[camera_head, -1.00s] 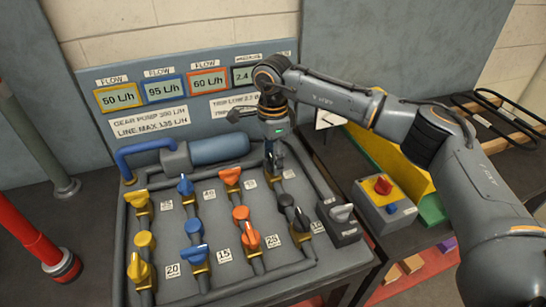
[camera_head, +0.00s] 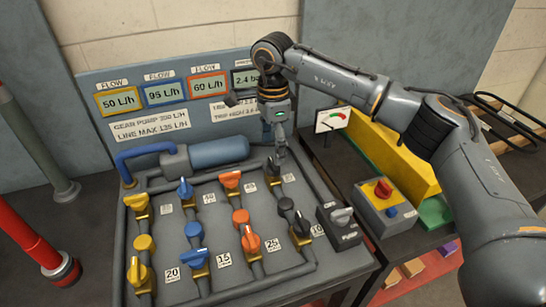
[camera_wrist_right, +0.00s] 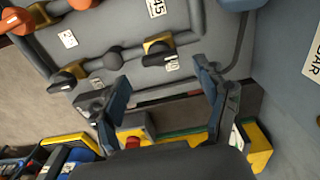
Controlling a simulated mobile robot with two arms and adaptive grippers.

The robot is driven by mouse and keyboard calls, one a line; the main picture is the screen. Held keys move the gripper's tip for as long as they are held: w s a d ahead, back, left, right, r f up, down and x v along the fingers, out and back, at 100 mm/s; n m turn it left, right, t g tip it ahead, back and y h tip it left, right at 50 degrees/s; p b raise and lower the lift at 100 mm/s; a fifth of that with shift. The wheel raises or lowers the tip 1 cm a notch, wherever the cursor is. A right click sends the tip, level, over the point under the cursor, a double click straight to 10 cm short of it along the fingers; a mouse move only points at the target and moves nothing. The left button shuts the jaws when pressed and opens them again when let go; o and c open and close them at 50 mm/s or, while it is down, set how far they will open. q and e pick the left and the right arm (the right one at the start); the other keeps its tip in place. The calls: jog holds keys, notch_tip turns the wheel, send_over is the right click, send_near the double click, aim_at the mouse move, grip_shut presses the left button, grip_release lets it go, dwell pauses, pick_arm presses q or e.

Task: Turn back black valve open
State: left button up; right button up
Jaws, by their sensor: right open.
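The back black valve (camera_head: 272,165) sits on the far right pipe of the grey panel, partly hidden by my right gripper (camera_head: 280,150) in the head view. In the right wrist view its dark handle (camera_wrist_right: 158,58) lies in front of a yellow bracket, roughly along the pipe. My right gripper (camera_wrist_right: 162,76) is open there, with one finger to each side of the handle's line. I see no grip on it, and the remaining distance is hard to judge. My left gripper is not in view.
A round black knob (camera_head: 286,204) and front black valve (camera_head: 302,222) lie nearer on the same pipe. An orange valve (camera_head: 230,182) stands to the left. A grey pump switch (camera_head: 340,222) and a control box with red knob (camera_head: 384,208) lie right.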

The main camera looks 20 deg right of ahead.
aim_at(273, 163)
notch_tip(273, 163, up, 7)
dwell(0.3)
